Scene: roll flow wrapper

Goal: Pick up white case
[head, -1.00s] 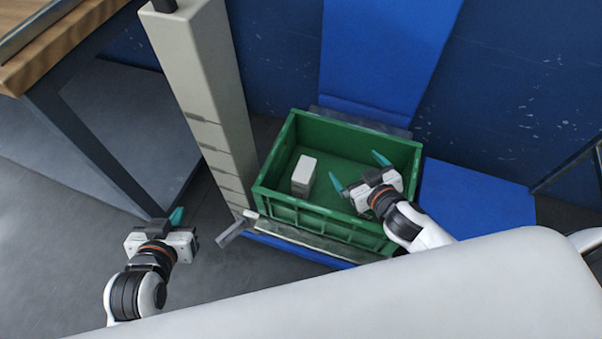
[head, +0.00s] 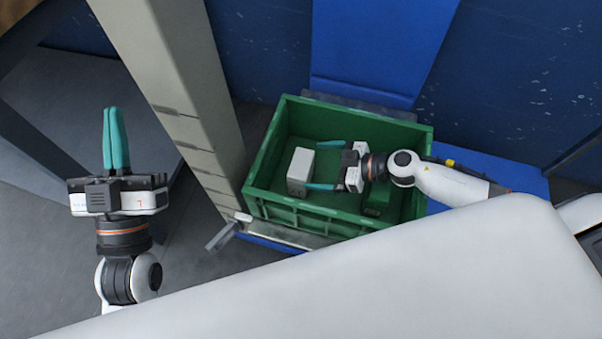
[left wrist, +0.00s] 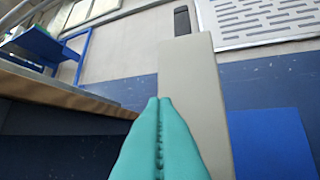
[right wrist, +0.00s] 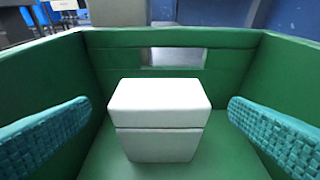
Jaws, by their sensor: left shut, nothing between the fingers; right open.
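The white case (head: 300,170) stands upright inside the green crate (head: 262,180), toward its left side. My right gripper (head: 312,165) is inside the crate, open, with its teal fingers pointing left toward the case. In the right wrist view the case (right wrist: 160,120) sits centred between the two spread fingers, apart from both, with a seam line around its upper part. My left gripper (head: 116,140) is outside the crate at the left, its teal fingers closed together and empty. The left wrist view shows those fingers pressed together (left wrist: 160,135).
A tall beige post (head: 170,80) stands at the crate's left side. A dark blue wall (head: 530,80) and a blue panel (head: 375,50) are behind it. The crate walls surround my right gripper. A handle opening (right wrist: 176,57) shows in the crate's far wall.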

